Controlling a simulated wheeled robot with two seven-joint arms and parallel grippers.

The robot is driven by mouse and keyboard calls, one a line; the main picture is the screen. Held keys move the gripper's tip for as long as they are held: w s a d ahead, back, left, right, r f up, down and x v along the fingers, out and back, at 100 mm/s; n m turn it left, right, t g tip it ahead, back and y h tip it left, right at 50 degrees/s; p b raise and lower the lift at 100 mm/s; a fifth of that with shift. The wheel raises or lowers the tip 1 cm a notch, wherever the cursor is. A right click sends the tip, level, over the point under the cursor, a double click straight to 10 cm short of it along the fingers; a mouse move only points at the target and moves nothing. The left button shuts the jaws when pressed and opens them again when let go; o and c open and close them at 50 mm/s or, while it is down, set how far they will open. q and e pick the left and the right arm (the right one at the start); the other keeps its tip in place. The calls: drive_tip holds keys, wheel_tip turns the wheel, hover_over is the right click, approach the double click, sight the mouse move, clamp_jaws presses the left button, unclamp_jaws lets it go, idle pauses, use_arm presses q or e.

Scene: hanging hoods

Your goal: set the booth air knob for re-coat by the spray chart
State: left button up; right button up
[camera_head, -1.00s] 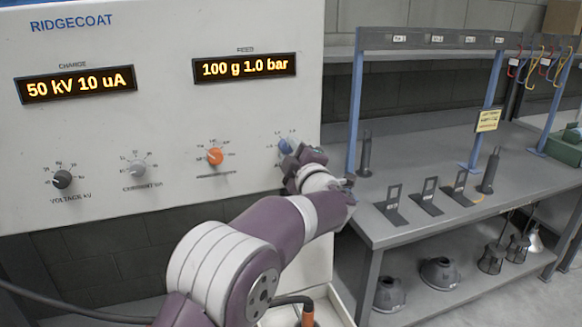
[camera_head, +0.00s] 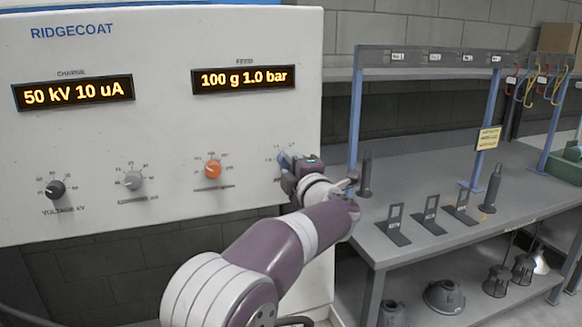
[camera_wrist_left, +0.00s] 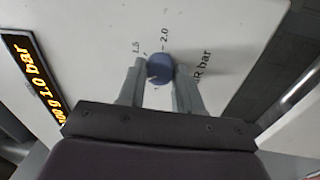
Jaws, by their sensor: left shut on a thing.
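The blue air knob (camera_head: 284,159) is the rightmost knob on the white RIDGECOAT panel (camera_head: 160,130). In the left wrist view the blue knob (camera_wrist_left: 160,67) sits between my fingers, with 1.5 and 2.0 printed near it and a partly hidden label ending in "bar". My left gripper (camera_wrist_left: 160,80) is shut on this knob. In the head view the gripper (camera_head: 289,166) partly covers the knob and its scale. The feed display (camera_head: 244,78) reads 100 g 1.0 bar. The charge display (camera_head: 73,93) reads 50 kV 10 uA. My right gripper is not in view.
An orange knob (camera_head: 212,170), a grey knob (camera_head: 132,180) and a black knob (camera_head: 56,189) are to the left. A grey bench (camera_head: 420,245) with stands is at right, with a yellow card (camera_head: 488,138) on its rack post. Dark hoods (camera_head: 444,297) lie below.

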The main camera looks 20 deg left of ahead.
use_arm(q)
drive_tip(key=shift+f, duration=0.15)
drive_tip(key=o, duration=1)
drive_tip(key=shift+o, duration=0.2)
drive_tip(key=b+v, duration=0.2)
drive_tip(key=v, duration=1)
drive_tip(key=shift+s+d, duration=0.2)
drive_tip(key=shift+s, duration=0.1)
